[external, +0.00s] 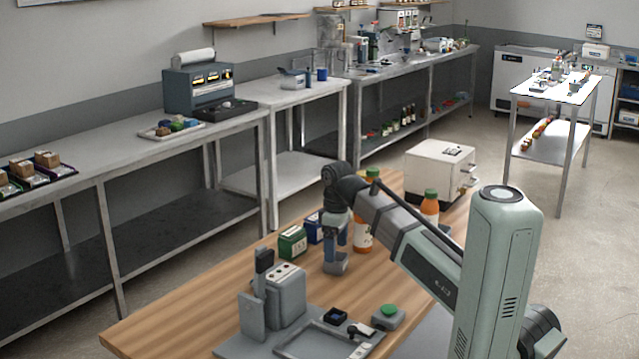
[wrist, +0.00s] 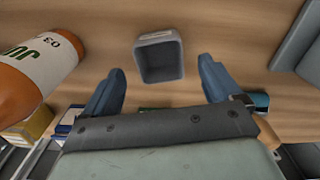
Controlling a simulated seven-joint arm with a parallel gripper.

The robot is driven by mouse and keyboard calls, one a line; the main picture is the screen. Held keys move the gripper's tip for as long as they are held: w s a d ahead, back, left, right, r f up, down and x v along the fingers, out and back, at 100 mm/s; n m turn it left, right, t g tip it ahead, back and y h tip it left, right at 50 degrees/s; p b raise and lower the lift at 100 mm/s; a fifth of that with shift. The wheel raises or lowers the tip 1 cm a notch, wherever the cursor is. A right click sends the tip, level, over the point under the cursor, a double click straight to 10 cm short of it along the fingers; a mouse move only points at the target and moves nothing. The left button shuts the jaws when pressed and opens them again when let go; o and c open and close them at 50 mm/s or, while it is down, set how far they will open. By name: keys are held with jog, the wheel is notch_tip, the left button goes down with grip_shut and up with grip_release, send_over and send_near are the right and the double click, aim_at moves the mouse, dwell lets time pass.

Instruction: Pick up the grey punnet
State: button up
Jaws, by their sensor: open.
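The grey punnet (wrist: 159,58) is a small, open-topped square tub. In the wrist view it stands upright on the wooden table, and its inside looks empty. My gripper (wrist: 162,72) is open, with its two blue fingers spread to the left and right of the punnet's near side. Neither finger appears to touch it. In the external view my gripper (external: 336,248) points down over the table; there I cannot clearly tell the punnet from the fingers.
In the external view, a green box (external: 292,243) and a blue box (external: 314,228) stand left of my gripper. A second bottle (external: 430,207) and a white machine (external: 440,168) are farther right.

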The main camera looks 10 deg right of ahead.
aim_at(336, 264)
jog(key=shift+f, duration=2.2)
jog(key=c, duration=1)
